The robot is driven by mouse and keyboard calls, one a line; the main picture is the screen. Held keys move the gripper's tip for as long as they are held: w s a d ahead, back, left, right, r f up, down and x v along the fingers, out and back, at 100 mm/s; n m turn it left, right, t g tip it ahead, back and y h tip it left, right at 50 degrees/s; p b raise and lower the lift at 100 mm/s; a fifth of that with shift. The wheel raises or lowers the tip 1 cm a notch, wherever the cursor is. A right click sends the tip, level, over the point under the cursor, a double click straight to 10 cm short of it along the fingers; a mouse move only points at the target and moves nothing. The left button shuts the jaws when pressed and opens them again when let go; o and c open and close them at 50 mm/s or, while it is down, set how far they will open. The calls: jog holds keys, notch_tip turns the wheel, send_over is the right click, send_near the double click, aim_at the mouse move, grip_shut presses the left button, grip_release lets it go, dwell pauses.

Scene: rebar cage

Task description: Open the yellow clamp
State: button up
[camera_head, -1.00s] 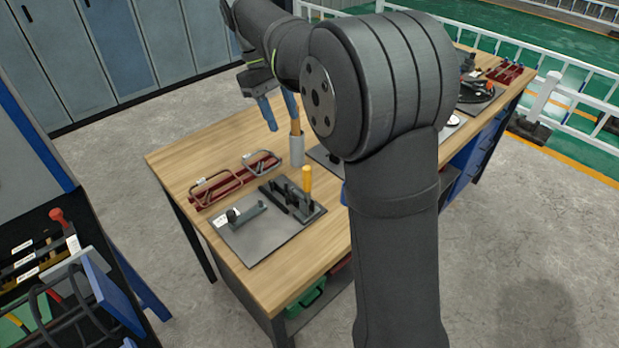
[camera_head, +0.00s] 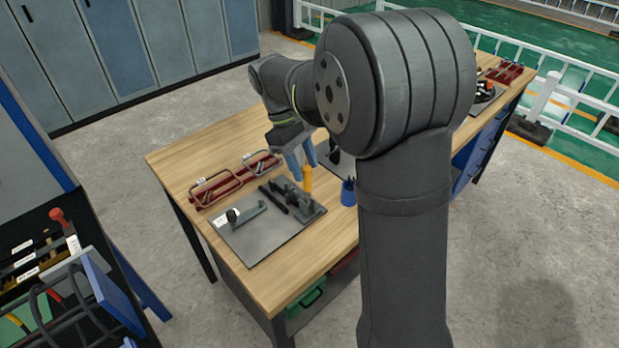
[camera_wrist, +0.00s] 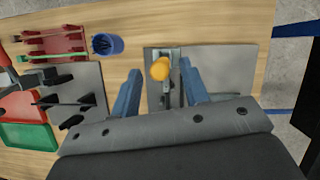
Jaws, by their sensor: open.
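The yellow clamp handle (camera_head: 307,180) stands upright on a dark toggle clamp (camera_head: 298,203), which is fixed on a grey metal plate (camera_head: 262,243) on the workbench. My gripper (camera_head: 304,172) is open, with its blue fingers pointing down just above and around the top of the handle. In the wrist view the yellow handle (camera_wrist: 160,68) shows from above, between and ahead of the two spread fingertips (camera_wrist: 161,82). I cannot tell whether the fingers touch it. The clamp's base (camera_wrist: 170,92) shows below the handle.
A red rack with wire handles (camera_head: 232,180) lies behind the plate. A blue cup (camera_head: 348,192) stands right of the clamp. A second grey plate with dark tools (camera_wrist: 75,95) and red and green bins (camera_wrist: 28,120) lie left in the wrist view.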

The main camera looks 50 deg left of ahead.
aim_at(309, 179)
jog(key=shift+x, duration=2.2)
jog(key=shift+c, duration=0.3)
grip_shut()
